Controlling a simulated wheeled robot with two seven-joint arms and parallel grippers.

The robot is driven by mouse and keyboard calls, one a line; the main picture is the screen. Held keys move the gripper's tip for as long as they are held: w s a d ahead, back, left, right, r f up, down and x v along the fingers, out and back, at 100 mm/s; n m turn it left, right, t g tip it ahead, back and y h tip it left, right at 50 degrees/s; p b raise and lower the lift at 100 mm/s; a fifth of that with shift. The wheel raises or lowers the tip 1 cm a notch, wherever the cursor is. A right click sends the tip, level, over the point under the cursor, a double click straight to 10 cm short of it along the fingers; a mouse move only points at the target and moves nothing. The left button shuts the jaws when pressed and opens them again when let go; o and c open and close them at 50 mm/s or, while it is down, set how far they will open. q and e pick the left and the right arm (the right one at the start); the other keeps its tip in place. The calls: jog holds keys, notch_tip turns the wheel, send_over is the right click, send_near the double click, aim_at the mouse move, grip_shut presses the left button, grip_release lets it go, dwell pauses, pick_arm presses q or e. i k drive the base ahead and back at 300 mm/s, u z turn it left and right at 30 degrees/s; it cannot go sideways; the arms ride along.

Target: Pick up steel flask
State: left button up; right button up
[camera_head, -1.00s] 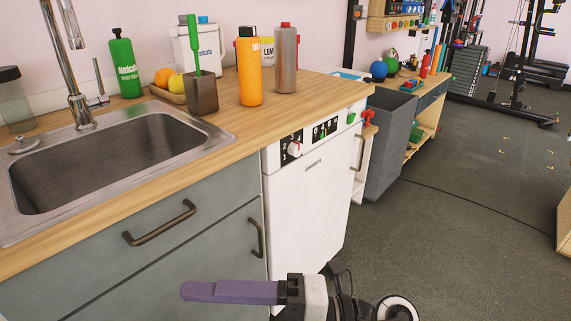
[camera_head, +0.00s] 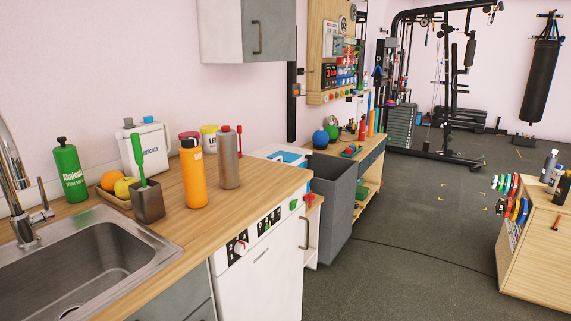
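A grey metallic flask (camera_head: 228,160) with a red cap stands upright on the wooden countertop (camera_head: 225,212), near its right end. It is the thing that looks most like a steel flask. An orange bottle (camera_head: 193,175) with a black cap stands just left of it and a little nearer. Neither of my grippers is in view now.
A dark cup with a green brush (camera_head: 148,201), a fruit tray (camera_head: 112,197), a green bottle (camera_head: 70,172) and a white jug (camera_head: 146,151) stand left of the flask. The sink (camera_head: 95,262) is nearer. A wooden cabinet (camera_head: 545,240) with bottles stands right, beyond open floor.

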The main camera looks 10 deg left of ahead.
aim_at(227, 145)
jog(key=z, duration=1.05)
jog(key=i, duration=2.3)
jog(key=u, duration=3.6)
